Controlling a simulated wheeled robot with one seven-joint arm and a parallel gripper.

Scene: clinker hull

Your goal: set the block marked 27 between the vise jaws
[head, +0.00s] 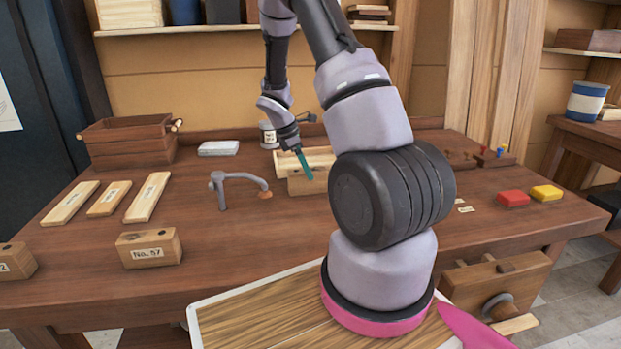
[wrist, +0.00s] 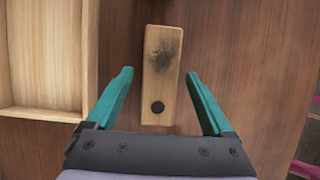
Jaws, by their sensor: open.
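My gripper (head: 303,165) hangs over the back middle of the workbench, its teal fingers pointing down. In the wrist view my gripper (wrist: 162,100) is open, a finger to each side of a wooden block (wrist: 160,75) with a dark smudge and a round dark spot on top. The block lies in the gap, apart from both fingers. That wooden block (head: 305,184) also shows in the head view, partly behind my arm; I see no number on it. A block labelled No. 57 (head: 150,250) stands at the front left. The wooden vise (head: 497,281) is at the bench's front right.
A block with its label cut off (head: 15,261) is at the left edge. A grey holdfast (head: 222,188) stands left of the gripper. A pale tray (wrist: 45,60) lies beside the block. Red (head: 512,198) and yellow (head: 547,193) pieces lie at the right.

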